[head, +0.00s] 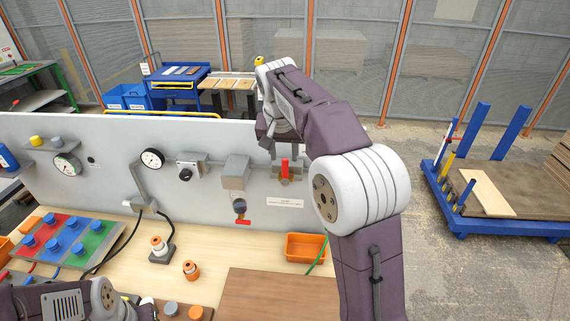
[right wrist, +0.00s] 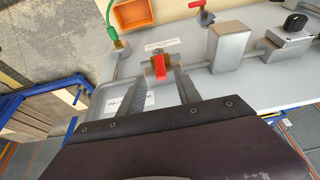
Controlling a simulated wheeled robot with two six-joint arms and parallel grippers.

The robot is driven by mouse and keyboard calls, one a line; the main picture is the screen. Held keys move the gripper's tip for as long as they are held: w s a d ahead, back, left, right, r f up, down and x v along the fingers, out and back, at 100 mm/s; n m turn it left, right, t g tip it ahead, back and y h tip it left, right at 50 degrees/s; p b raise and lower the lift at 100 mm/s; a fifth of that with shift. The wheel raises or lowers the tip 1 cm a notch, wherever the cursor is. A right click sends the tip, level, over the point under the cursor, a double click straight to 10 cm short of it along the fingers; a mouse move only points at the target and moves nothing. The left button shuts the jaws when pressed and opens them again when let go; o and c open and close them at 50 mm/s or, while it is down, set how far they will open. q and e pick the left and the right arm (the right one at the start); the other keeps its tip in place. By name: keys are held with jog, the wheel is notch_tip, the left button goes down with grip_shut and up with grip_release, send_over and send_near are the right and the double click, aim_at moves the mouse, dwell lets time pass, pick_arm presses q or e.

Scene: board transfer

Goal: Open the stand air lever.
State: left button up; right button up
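A red lever (head: 285,165) sits on a small brass valve on the grey panel, standing upright, across the horizontal pipe. In the right wrist view the red lever (right wrist: 158,65) shows just beyond and between the fingertips. My right gripper (head: 269,144) is open and empty at the panel, above and slightly left of the lever in the head view. Its two separated fingers (right wrist: 158,88) also show in the right wrist view, with no clear contact on the lever. My left gripper (head: 142,306) is partly seen at the bottom left; its opening is unclear.
A second red handle (head: 243,222) hangs below the regulator block (head: 237,170). A pressure gauge (head: 151,158) and black knob (head: 186,174) are farther left. An orange bin (head: 305,247) and green hose lie below the valve. A white label (head: 285,202) is too small to read.

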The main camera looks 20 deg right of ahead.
aim_at(285, 166)
jog(key=p+x, duration=0.1)
jog(key=x, duration=0.7)
grip_shut()
dwell(1.1)
